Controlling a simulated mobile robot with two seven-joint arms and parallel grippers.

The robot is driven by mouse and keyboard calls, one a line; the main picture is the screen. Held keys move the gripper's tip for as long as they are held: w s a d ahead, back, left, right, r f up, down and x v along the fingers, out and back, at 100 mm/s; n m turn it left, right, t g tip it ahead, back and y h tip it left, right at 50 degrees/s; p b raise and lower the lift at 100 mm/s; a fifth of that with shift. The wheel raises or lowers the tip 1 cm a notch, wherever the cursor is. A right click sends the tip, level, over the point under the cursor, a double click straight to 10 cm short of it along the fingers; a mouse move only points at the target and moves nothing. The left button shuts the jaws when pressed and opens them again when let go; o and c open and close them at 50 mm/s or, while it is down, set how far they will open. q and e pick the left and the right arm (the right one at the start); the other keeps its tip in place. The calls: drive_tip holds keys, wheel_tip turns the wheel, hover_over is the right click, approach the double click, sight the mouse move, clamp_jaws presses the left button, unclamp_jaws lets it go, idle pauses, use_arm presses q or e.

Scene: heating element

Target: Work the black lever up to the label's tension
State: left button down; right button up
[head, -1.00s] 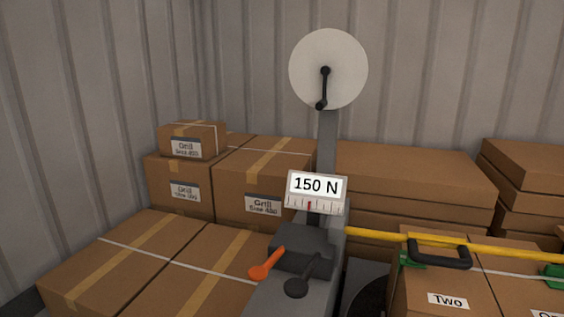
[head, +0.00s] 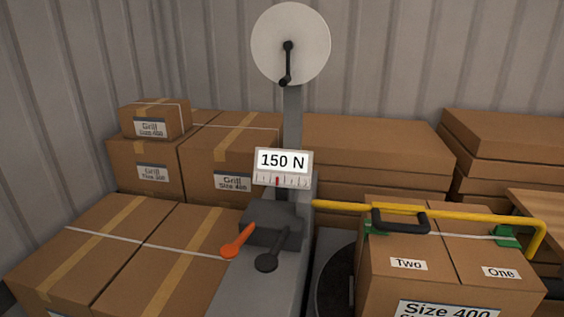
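The black lever (head: 272,249) sits on the dark block (head: 272,224) of the grey strapping machine, its round knob pointing down toward the front. An orange lever (head: 238,241) is just left of it. Above them a display (head: 282,166) reads 150 N, with a scale and a red pointer near its middle. The label on the front box (head: 445,307) shows "Size 400" with a second line cut off by the bottom edge. No tension value is readable on it. Neither of my grippers is in view.
A white strap reel (head: 290,44) with a black crank stands on the post. A yellow bar (head: 470,216) with a black handle (head: 400,221) crosses above the boxes marked Two and One, near green corner pieces. Cartons (head: 100,250) fill the left side, and more are stacked behind.

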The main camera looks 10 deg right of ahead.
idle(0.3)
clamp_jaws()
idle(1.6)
